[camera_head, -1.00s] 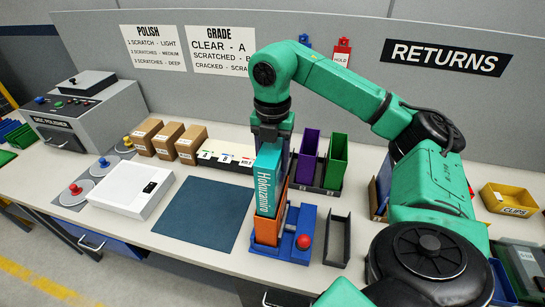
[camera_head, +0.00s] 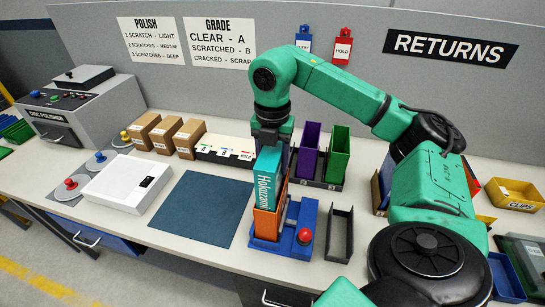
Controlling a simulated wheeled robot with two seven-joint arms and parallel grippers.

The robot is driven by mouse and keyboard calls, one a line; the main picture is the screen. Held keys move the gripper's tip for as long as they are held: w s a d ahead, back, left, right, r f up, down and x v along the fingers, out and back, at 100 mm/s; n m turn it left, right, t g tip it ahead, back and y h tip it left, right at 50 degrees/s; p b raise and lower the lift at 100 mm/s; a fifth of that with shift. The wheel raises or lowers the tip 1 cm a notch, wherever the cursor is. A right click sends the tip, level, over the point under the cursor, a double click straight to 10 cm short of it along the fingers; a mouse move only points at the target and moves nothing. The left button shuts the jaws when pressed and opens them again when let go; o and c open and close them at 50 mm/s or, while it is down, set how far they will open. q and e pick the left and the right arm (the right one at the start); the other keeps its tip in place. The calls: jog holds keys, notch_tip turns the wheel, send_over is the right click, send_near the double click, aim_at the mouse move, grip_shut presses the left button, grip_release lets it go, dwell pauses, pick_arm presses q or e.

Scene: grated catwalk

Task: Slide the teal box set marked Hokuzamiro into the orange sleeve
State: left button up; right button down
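The teal box set (camera_head: 267,183) with white Hokuzamiro lettering stands upright with its lower part inside the orange sleeve (camera_head: 265,224). The orange sleeve stands in a blue holder (camera_head: 300,238) with a red knob at its right. My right gripper (camera_head: 270,143) is directly above the box set, at its top edge. Its fingers are small and partly hidden, so I cannot tell whether they grip the box. My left gripper is not in view.
A dark empty tray (camera_head: 339,236) lies right of the holder. Purple (camera_head: 309,148) and green (camera_head: 338,154) sleeves stand in a rack behind. A blue mat (camera_head: 201,209) lies clear to the left. Brown boxes (camera_head: 164,134) stand behind it.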

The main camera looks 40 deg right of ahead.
jog(key=shift+f+b, duration=2.3)
jog(key=shift+f, duration=0.75)
jog(key=shift+r, duration=0.1)
jog(key=shift+c, duration=0.7)
grip_release()
jog(key=shift+o, duration=0.7)
notch_tip(320, 180, up, 8)
jog(key=p, duration=0.7)
